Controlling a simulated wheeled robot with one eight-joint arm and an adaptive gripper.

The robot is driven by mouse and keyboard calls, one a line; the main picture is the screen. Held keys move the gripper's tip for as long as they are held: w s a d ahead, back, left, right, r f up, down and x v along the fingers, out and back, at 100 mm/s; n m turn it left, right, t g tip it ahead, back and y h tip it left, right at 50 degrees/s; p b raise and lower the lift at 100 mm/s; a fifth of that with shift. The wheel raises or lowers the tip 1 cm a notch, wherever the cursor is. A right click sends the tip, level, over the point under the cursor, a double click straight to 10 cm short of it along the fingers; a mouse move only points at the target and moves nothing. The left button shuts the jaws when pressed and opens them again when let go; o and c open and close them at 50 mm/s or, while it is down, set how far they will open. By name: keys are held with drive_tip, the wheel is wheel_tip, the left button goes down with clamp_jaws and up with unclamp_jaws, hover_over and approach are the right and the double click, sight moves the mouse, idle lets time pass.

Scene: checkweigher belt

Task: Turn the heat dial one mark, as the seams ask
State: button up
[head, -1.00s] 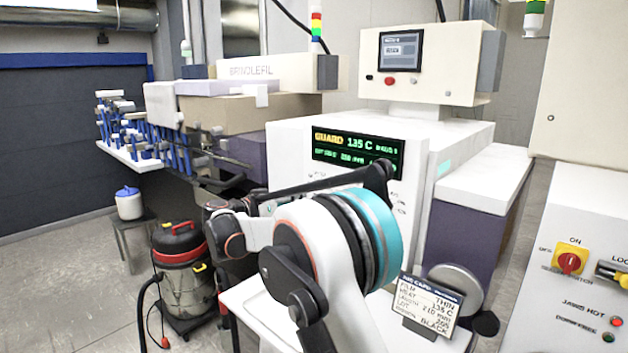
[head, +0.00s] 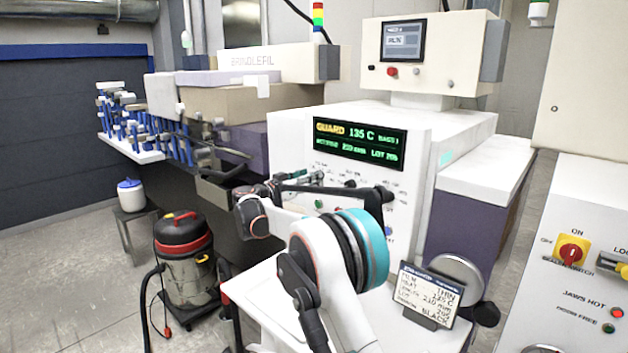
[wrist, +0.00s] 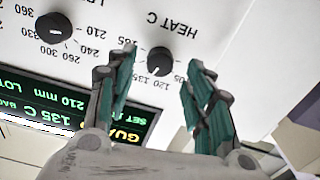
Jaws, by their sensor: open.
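The heat dial (wrist: 159,61) is a small black knob under the label HEAT C, upside down in the wrist view. Its scale shows numbers such as 120 and 135, and its light pointer mark appears to be near 135. My gripper (wrist: 161,64) is open, with one teal-padded finger on each side of the dial; whether either touches it I cannot tell. In the head view my arm partly covers the dials. The machine display (head: 360,143) reads GUARD, 135 C and 210 mm. No seams are clearly visible.
A second black dial (wrist: 54,27) with numbers in the hundreds sits beside the heat dial. A job card (head: 430,293) stands at the front of the machine. A control panel (head: 585,265) with a red-and-yellow switch is at the right. A vacuum cleaner (head: 185,270) stands at the left.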

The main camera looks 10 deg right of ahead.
drive_tip(key=shift+x, duration=1.4)
drive_tip(key=c, duration=1.1)
drive_tip(key=shift+o, duration=0.2)
drive_tip(key=shift+n, duration=0.3)
drive_tip(key=shift+a+n+p, duration=0.1)
drive_tip(key=shift+n+p, duration=0.6)
drive_tip(key=shift+n, duration=2.8)
drive_tip(key=shift+w, duration=0.1)
